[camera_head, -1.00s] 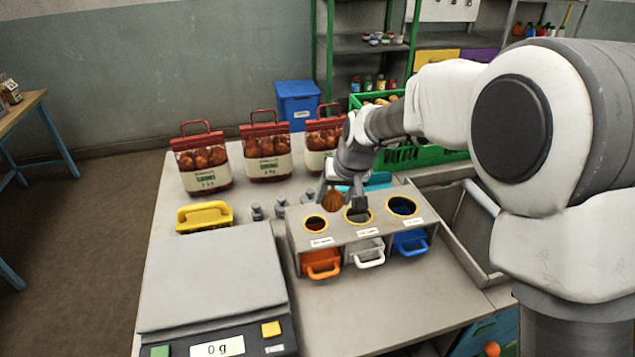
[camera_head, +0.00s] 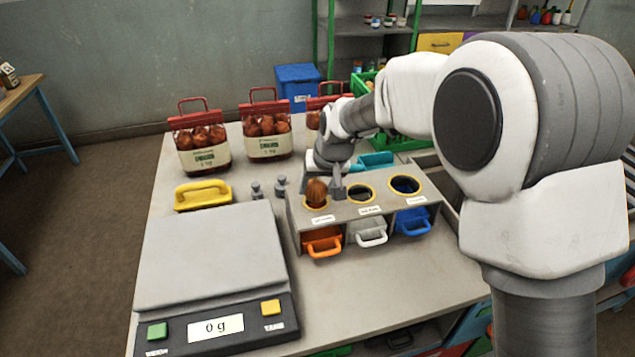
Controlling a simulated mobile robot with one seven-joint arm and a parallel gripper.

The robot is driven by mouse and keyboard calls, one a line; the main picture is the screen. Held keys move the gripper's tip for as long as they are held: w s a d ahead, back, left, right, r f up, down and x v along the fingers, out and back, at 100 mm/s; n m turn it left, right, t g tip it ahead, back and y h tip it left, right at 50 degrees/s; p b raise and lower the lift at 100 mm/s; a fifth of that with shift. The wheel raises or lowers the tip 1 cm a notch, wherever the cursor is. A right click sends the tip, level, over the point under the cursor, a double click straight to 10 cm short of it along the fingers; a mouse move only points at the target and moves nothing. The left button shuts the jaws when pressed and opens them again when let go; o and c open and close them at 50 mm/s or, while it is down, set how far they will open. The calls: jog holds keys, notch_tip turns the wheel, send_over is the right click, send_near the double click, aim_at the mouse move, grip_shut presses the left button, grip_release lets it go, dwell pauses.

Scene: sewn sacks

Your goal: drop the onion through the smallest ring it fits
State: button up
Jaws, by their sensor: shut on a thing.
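My gripper (camera_head: 326,186) is shut on a brown onion (camera_head: 316,192). The onion is at the left ring (camera_head: 317,205) of the grey ring stand (camera_head: 342,213) and hides most of that opening. I cannot tell whether it touches the rim. The middle ring (camera_head: 361,194) and the right ring (camera_head: 405,185) are clear and show dark openings; the rings grow larger from left to right. Below them are an orange bin (camera_head: 322,243), a white bin (camera_head: 370,234) and a blue bin (camera_head: 412,222), each with a handle. The labels are too small to read.
A scale (camera_head: 212,259) reading 0 g fills the front left of the table. Behind it are a yellow-handled block (camera_head: 203,195), small grey weights (camera_head: 268,189) and red-topped onion sacks (camera_head: 201,146). A green crate (camera_head: 363,84) stands behind my arm.

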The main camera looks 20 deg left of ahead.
jog(key=shift+f, duration=0.5)
jog(key=o, duration=1.5)
jog(key=shift+c, duration=0.2)
jog(key=shift+r, duration=0.1)
jog(key=v, duration=1.7)
jog(key=shift+r, duration=0.1)
